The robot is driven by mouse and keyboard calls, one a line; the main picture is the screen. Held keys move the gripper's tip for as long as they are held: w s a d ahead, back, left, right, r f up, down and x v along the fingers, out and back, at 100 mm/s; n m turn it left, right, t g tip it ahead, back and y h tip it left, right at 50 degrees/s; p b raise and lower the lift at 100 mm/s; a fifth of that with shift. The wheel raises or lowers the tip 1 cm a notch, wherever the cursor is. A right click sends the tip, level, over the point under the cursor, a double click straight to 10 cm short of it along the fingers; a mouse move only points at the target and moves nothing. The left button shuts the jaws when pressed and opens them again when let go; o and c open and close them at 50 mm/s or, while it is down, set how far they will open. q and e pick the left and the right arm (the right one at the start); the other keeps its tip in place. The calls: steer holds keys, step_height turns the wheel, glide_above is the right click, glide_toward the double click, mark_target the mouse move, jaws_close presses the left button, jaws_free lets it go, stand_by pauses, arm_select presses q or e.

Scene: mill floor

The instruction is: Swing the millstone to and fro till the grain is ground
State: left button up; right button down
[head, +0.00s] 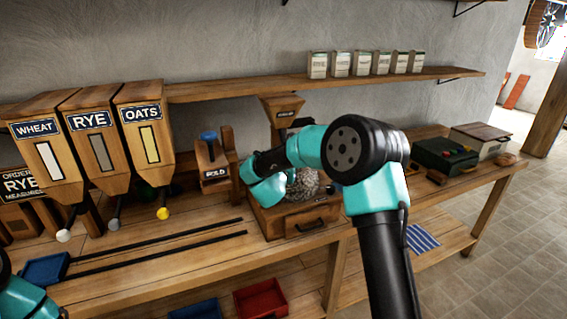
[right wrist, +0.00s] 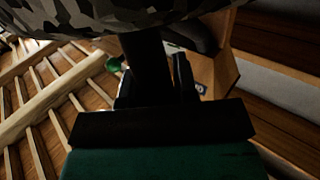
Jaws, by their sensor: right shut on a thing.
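The round grey speckled millstone (head: 303,186) sits on a wooden mill box with a drawer (head: 305,220), under a small wooden hopper (head: 282,105). My right arm covers much of it in the head view. In the right wrist view the millstone (right wrist: 110,14) fills the top edge as a patterned grey mass. My right gripper (right wrist: 155,75) is shut on a dark upright part beside the stone, apparently its handle. In the head view that grip is hidden behind my arm. No grain is visible at the stone. My left arm shows only at the lower left corner, its gripper out of view.
Wheat (head: 42,155), rye (head: 95,145) and oats (head: 142,130) bins hang left, above dark rails. A blue tray (head: 45,268) stands at the rails' left end. A HOLD block (head: 213,165) stands near the mill. A green box (head: 445,155) is to the right.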

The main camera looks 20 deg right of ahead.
steer(key=c, duration=0.9)
jaws_free()
steer(key=shift+d, duration=0.1)
steer(key=v, duration=1.7)
steer(key=shift+s, duration=0.15)
